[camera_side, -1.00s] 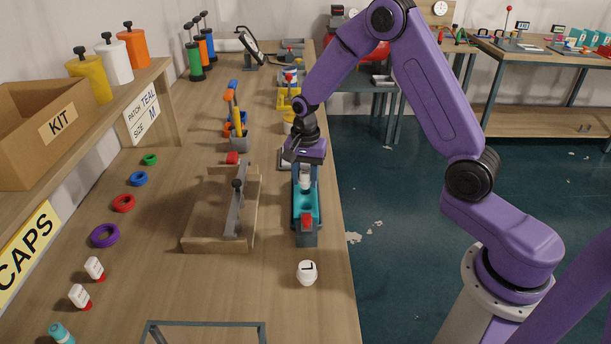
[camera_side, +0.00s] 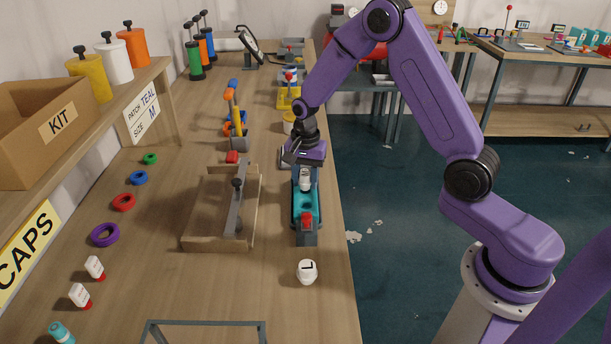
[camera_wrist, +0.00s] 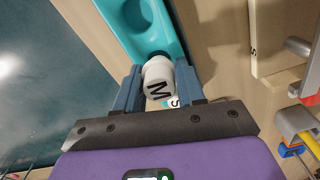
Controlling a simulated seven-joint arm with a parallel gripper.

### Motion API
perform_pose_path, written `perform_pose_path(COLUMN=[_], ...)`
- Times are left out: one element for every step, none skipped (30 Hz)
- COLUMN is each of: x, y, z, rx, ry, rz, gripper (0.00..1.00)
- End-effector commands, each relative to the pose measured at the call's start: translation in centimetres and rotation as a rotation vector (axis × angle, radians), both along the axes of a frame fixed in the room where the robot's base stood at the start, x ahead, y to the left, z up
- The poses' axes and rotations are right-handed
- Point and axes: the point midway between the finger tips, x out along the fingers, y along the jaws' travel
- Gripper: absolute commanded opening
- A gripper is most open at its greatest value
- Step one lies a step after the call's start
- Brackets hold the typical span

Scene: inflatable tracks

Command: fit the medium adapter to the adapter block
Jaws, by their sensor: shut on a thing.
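My gripper (camera_wrist: 158,90) is shut on the white medium adapter (camera_wrist: 156,72), which is marked M. In the side view the adapter (camera_side: 305,181) is below my gripper (camera_side: 304,172), at the far end of a teal block (camera_side: 298,204), which looks like the adapter block. The block has a round opening, a dark grey body and a red part at its near end. In the wrist view the teal block (camera_wrist: 122,14) runs up from the adapter. The adapter's lower end is hidden, so I cannot tell whether it is seated.
A white adapter marked L (camera_side: 307,272) stands on the bench in front of the block. One marked S (camera_wrist: 173,102) shows behind the held adapter. A wooden frame with a grey bar (camera_side: 236,210) stands left of the block. The bench edge is close on the right.

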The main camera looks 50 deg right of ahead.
Motion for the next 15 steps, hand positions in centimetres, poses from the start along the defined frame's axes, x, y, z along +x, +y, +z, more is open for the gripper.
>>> perform_pose_path(x=[-0.03, -0.04, -0.04, -0.04, -0.05, -0.05, -0.05, -0.04, -0.04, -0.04, -0.03, -0.03, -0.03, -0.03, -0.03], y=[0.01, 0.0, 0.01, 0.01, 0.01, 0.01, 0.01, 0.01, 0.01, 0.0, 0.01, 0.01, 0.01, 0.0, 0.0], z=[-0.14, -0.21, -0.3, -0.36, -0.43, -0.52, -0.58, -0.64, -0.73, -0.79, -0.85, -0.93, -0.99, -1.05, -1.13], rx=[0.0, 0.0, 0.0, 0.0, 0.0, 0.0, 0.0, 0.0, 0.0, 0.0, 0.0, 0.0, 0.0, 0.0, 0.0], ry=[0.001, 0.001, 0.002, 0.002, 0.002, 0.002, 0.002, 0.002, 0.001, 0.001, 0.001, 0.001, 0.001, 0.001, 0.001], rz=[0.0, 0.0, 0.0, 0.0, 0.0, 0.0, 0.0, 0.0, 0.0, 0.0, 0.0, 0.0, 0.0, 0.0, 0.0], gripper=[0.1, 0.1, 0.1, 0.1, 0.1, 0.1, 0.1, 0.1, 0.1, 0.1, 0.1, 0.1, 0.1, 0.1, 0.1])
